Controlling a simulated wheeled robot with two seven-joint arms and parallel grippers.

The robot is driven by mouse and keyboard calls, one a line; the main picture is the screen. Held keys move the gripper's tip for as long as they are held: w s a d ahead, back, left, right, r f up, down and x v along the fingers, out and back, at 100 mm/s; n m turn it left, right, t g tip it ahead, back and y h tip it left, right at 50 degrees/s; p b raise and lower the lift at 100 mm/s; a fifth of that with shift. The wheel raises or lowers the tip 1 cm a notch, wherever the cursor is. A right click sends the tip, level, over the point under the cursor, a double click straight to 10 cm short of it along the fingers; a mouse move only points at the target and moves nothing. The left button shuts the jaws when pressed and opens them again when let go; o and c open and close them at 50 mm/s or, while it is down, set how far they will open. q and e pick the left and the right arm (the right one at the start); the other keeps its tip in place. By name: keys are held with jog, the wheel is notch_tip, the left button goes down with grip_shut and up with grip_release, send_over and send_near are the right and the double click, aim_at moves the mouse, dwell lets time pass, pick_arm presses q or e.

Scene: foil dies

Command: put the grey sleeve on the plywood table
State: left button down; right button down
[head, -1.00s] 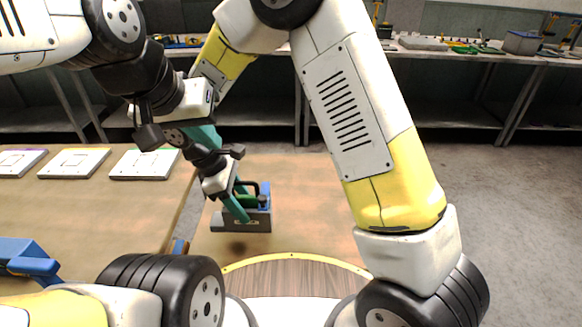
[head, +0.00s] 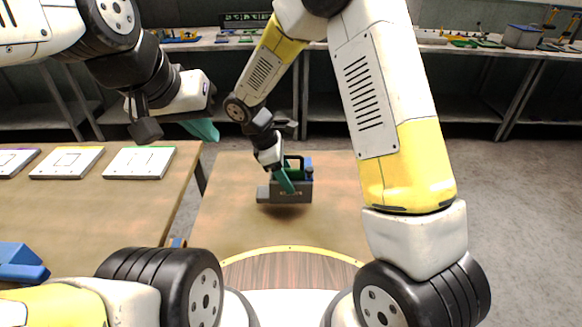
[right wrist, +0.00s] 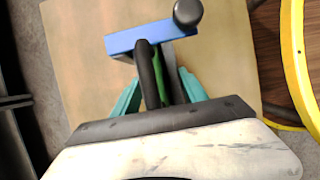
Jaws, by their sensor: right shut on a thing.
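The grey sleeve (head: 290,194) is a grey block with blue and green parts and a black handle. It is over the middle of the plywood table (head: 235,225) in the head view. My right gripper (head: 286,184) has its teal fingers down at it and is shut on it. In the right wrist view its blue bar (right wrist: 125,42) and black handle show between the teal fingers (right wrist: 158,95). A dark shadow lies close under the sleeve; I cannot tell whether it touches the table. My left gripper (head: 205,130) hangs at the upper left, its fingers partly hidden.
A second brown table (head: 110,210) stands at the left with white panels (head: 138,162) and a blue object (head: 20,262) on it. A bench with tools (head: 480,47) runs along the back. The plywood table is clear around the sleeve.

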jog(key=shift+w+d, duration=0.25)
jog(key=shift+d, duration=0.05)
jog(key=shift+w+d+f, duration=0.1)
jog(key=shift+d+f, duration=0.05)
jog(key=shift+f, duration=0.75)
jog(key=shift+w+d+f, duration=0.1)
jog(key=shift+f, duration=0.8)
jog(key=shift+f, duration=0.1)
jog(key=c, duration=0.6)
grip_release()
